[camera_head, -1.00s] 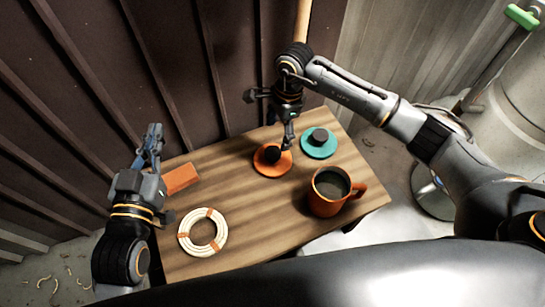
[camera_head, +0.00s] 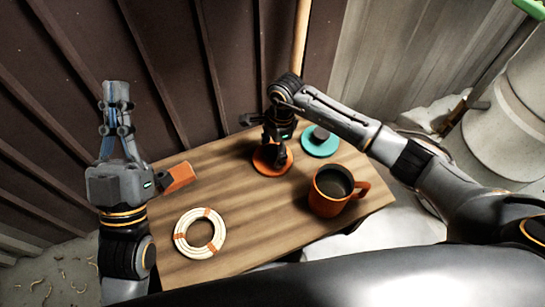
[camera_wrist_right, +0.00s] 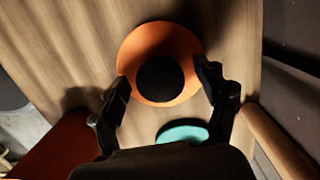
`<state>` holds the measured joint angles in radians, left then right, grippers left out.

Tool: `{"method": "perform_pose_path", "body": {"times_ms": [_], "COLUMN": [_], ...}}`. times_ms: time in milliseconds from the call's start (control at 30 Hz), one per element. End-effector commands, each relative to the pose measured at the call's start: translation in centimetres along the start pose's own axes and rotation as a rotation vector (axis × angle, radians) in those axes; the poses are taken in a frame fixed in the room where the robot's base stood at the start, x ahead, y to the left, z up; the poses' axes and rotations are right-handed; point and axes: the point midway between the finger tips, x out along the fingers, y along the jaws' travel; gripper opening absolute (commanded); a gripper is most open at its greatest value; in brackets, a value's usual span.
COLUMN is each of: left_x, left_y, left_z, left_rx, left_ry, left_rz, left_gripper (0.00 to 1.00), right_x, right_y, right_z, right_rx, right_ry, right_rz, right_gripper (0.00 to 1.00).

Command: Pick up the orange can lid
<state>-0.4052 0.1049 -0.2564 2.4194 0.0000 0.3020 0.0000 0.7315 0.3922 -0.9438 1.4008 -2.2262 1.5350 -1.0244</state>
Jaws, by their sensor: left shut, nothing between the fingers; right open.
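The orange can lid (camera_head: 259,166) is a flat disc lying on the wooden table, near its back edge. Its round black knob shows in the right wrist view (camera_wrist_right: 160,78), on the orange disc (camera_wrist_right: 140,47). My right gripper (camera_head: 275,158) is over the lid, pointing down. In the right wrist view its open fingers (camera_wrist_right: 163,95) are on either side of the knob, apart from it. Contact with the disc cannot be told. My left gripper (camera_head: 117,85) is shut and empty, raised beyond the table's left side.
A teal lid (camera_head: 322,148) with a dark knob lies right of the orange lid. An orange mug (camera_head: 327,200) with dark contents stands nearer. A white and orange ring (camera_head: 183,243) and an orange block (camera_head: 181,175) are at left. A ribbed wall is behind the table.

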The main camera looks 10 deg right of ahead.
Motion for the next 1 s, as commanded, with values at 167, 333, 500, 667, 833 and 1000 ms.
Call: {"method": "perform_pose_path", "body": {"times_ms": [167, 333, 500, 667, 833, 1000], "left_x": [-0.02, -0.01, -0.01, 0.00, 0.00, 0.12], "left_y": [0.07, 0.07, 0.07, 0.06, 0.05, 0.04], "left_z": [-0.59, -0.57, -0.56, -0.56, -0.56, -0.35], "left_rx": [-0.002, -0.002, -0.001, -0.001, -0.001, -0.001], "left_ry": [0.032, 0.031, 0.030, 0.030, 0.030, 0.014], "left_rz": [0.001, 0.001, 0.001, 0.001, 0.001, 0.001], "left_gripper": [0.00, 0.00, 0.00, 0.00, 0.00, 0.00], "right_x": [0.35, 0.33, 0.32, 0.32, 0.33, -0.09], "right_y": [0.00, 0.01, 0.02, 0.02, 0.03, 0.00], "right_z": [-0.03, -0.03, -0.03, -0.03, -0.04, 0.01], "right_rx": [0.001, 0.000, 0.000, 0.000, 0.000, 0.000], "right_ry": [0.001, 0.001, 0.001, 0.001, 0.001, 0.001], "right_rz": [0.000, 0.000, 0.001, 0.001, 0.001, 0.000], "right_gripper": [0.74, 0.70, 0.36, 0.15, 0.15, 0.15]}}
